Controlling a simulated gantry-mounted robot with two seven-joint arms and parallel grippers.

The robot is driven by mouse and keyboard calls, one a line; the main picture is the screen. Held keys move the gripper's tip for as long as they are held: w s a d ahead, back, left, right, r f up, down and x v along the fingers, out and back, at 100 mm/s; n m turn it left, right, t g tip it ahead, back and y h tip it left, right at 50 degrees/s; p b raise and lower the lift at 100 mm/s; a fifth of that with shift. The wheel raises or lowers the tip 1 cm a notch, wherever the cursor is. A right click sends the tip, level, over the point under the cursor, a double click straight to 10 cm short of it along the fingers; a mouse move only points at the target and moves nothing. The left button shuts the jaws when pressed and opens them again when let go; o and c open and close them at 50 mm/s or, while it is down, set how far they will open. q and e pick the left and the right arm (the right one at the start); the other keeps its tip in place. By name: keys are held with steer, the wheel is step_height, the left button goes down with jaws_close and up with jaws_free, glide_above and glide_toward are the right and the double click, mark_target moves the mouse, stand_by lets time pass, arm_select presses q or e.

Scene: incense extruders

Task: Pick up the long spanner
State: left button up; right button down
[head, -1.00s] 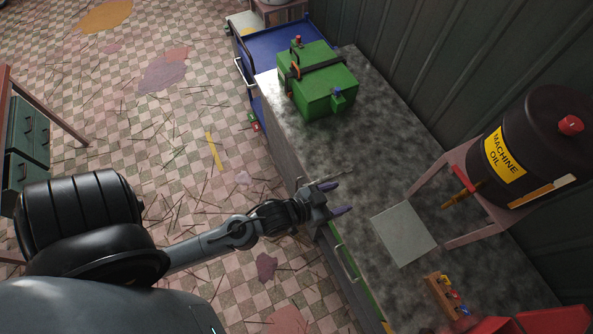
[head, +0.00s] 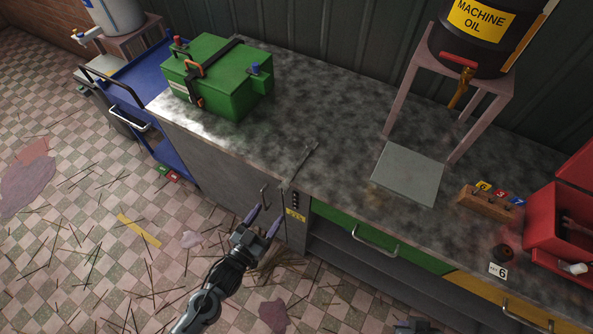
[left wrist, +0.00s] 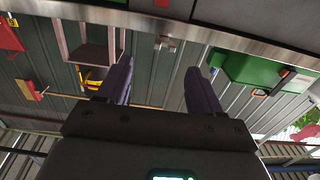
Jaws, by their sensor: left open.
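The long spanner (head: 303,160) appears as a thin grey metal tool lying on the worktop near its front edge, to the right of the green box. Its ends are too small to make out clearly. My left gripper (head: 265,219) is open and empty in front of the bench, below and apart from the spanner. Its two purple fingers point up towards the bench front. They also show spread apart with nothing between them in the left wrist view (left wrist: 158,75). A dark part at the bottom edge (head: 415,326) seems to be my right gripper, mostly cut off.
The green box (head: 225,80) stands left on the worktop (head: 335,105). A grey plate (head: 408,172) lies beneath the machine oil drum (head: 470,45) on its stand. A wooden block (head: 487,202) and red toolbox (head: 555,230) are at right. Handles (head: 375,243) jut from the bench front.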

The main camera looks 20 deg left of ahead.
mark_target(282, 189)
arm_select(q)
steer(key=shift+a+b+x, duration=0.15)
steer(key=shift+b+x, duration=0.1)
steer(key=shift+x, duration=2.3)
steer(key=shift+a+b+x, duration=0.15)
steer(key=shift+b+x, duration=0.1)
steer(key=shift+x, duration=2.25)
arm_select(e)
steer(key=shift+s+a+f, duration=0.15)
steer(key=shift+a+f, duration=0.2)
steer(key=shift+f, duration=0.3)
arm_select(q)
steer(key=c, duration=1.2)
steer(key=shift+r, duration=0.15)
